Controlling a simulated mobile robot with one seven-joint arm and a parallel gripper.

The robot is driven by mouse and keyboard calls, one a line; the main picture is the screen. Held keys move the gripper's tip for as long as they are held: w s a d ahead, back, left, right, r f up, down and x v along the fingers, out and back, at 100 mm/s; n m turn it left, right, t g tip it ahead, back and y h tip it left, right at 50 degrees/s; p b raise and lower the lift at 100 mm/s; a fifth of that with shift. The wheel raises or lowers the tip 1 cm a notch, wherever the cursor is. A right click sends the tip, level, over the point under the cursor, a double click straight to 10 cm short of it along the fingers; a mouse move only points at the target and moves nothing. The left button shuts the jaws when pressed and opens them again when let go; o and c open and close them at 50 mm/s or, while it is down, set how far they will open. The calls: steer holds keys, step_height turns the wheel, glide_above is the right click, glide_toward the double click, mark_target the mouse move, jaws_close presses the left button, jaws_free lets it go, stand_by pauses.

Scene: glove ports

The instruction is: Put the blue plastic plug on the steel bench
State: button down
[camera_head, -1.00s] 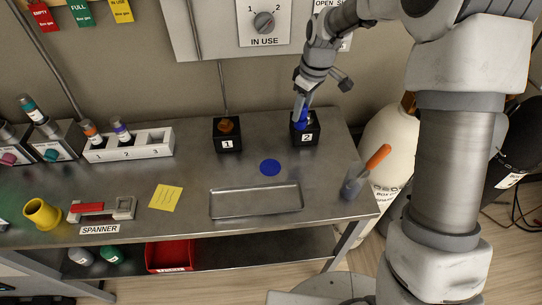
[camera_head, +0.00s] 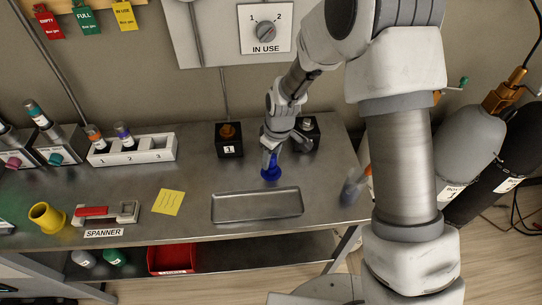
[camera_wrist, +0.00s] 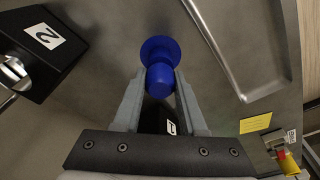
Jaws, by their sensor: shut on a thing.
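The blue plastic plug (camera_wrist: 160,78) is between the two fingertips of my gripper (camera_wrist: 160,84) in the wrist view, and the gripper is shut on it. In the head view my gripper (camera_head: 270,160) points down, with the blue plug (camera_head: 271,174) at its tip. The plug is over the spot where a blue disc lay on the steel bench (camera_head: 330,175). The disc cannot be told apart from the plug here. Whether the plug touches the bench is unclear. Black block 2 (camera_head: 308,144) has a bare metal fitting on top and also shows in the wrist view (camera_wrist: 40,45).
A shallow steel tray (camera_head: 257,206) lies just in front of the plug. Black block 1 (camera_head: 229,147) with an orange-brown cap stands behind left. A yellow note (camera_head: 168,202) and the spanner holder (camera_head: 105,214) are further left.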

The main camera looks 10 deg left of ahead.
steer(key=shift+f+b, duration=0.2)
steer(key=shift+b, duration=0.1)
steer(key=shift+c, duration=2.3)
jaws_free()
steer(key=shift+r, duration=0.1)
step_height(320, 180, up, 12)
steer(key=d, duration=0.1)
steer(key=shift+s+d, duration=0.3)
steer(key=shift+s, duration=0.15)
